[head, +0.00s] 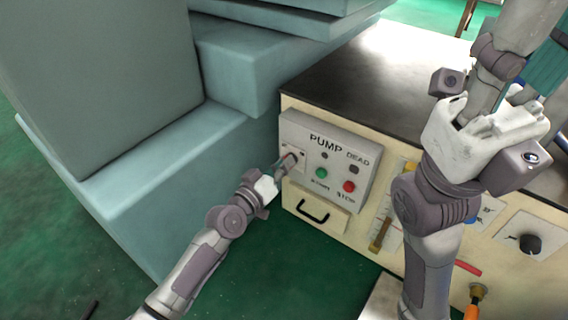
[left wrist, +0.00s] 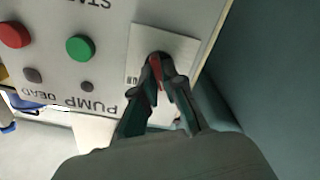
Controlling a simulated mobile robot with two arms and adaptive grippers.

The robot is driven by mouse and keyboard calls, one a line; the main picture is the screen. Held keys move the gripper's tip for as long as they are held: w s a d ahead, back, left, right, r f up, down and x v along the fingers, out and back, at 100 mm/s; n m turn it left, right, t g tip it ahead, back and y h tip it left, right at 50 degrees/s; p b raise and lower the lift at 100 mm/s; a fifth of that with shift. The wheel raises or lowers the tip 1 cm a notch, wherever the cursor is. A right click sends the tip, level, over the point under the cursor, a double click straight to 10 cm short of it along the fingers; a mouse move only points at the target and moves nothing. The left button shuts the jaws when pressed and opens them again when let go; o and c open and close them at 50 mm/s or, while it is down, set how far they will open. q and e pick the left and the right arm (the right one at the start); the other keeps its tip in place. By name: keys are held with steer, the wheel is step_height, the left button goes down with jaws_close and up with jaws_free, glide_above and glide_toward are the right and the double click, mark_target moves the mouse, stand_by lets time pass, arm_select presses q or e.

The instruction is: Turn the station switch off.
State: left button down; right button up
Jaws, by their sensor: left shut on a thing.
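The station switch is a small red lever (left wrist: 155,75) on a pale square plate (left wrist: 150,42) at one end of the pump panel (head: 331,152). My left gripper (head: 283,166) is at this plate in the head view. In the left wrist view its two dark fingers (left wrist: 157,72) are closed around the red lever, hiding part of it. The small marks on the plate are too small to read, and I cannot tell which setting the lever is at. My right arm stands up at the right of the head view; its gripper does not show.
A green button (head: 321,173) and a red button (head: 349,187) sit beside the plate. A black drawer handle (head: 313,211) is below. Large teal blocks (head: 190,150) stand close on the left. A black knob (head: 530,244) is at the right. Green floor lies in front.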

arm_select(q)
steer(key=c, duration=1.3)
jaws_free()
steer(key=shift+o, duration=0.2)
steer(key=v, duration=1.2)
